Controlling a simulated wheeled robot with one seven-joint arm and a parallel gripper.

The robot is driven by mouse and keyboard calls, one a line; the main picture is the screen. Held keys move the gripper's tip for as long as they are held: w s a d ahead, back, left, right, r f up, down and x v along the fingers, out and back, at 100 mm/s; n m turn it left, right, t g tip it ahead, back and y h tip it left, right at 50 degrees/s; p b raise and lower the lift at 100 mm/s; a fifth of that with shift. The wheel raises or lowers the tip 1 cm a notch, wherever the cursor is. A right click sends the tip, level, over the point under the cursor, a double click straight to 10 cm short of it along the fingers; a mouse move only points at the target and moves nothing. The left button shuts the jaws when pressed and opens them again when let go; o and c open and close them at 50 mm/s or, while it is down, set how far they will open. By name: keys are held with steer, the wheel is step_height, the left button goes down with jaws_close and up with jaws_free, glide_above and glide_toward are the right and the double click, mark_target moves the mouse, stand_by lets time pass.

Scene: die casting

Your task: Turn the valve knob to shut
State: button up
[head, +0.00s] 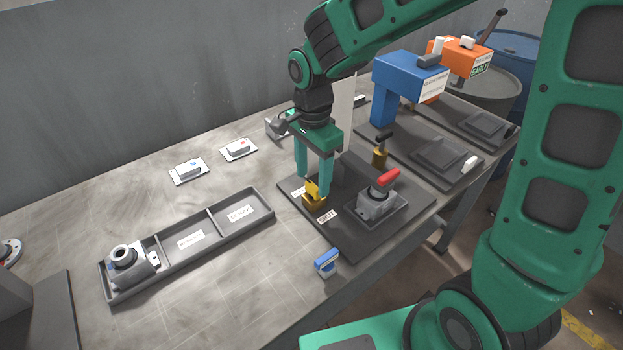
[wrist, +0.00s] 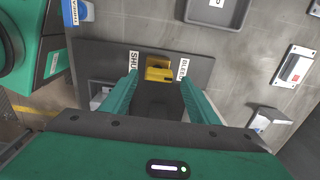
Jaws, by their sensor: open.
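The yellow valve knob (head: 313,198) sits on a dark plate (head: 352,240) on the bench. In the wrist view the knob (wrist: 159,68) lies between a SHUT label (wrist: 134,60) on the left and a second label (wrist: 183,68) on the right. In the head view the SHUT label (head: 327,216) is in front of the knob. My gripper (head: 313,185) points down at the knob, its fingers open on either side. In the wrist view my gripper (wrist: 160,84) frames the knob near the fingertips; contact cannot be told. The knob's exact setting is unclear.
A red-handled clamp (head: 388,178) on a grey block stands close right of the knob on the same plate. A small blue-topped item (head: 327,262) lies at the plate's front edge. A sectioned tray (head: 190,258) is at left. Blue (head: 409,75) and orange (head: 462,55) machines stand behind.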

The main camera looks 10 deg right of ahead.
steer(key=shift+f, duration=0.9)
steer(key=c, duration=1.1)
steer(key=shift+o, duration=0.3)
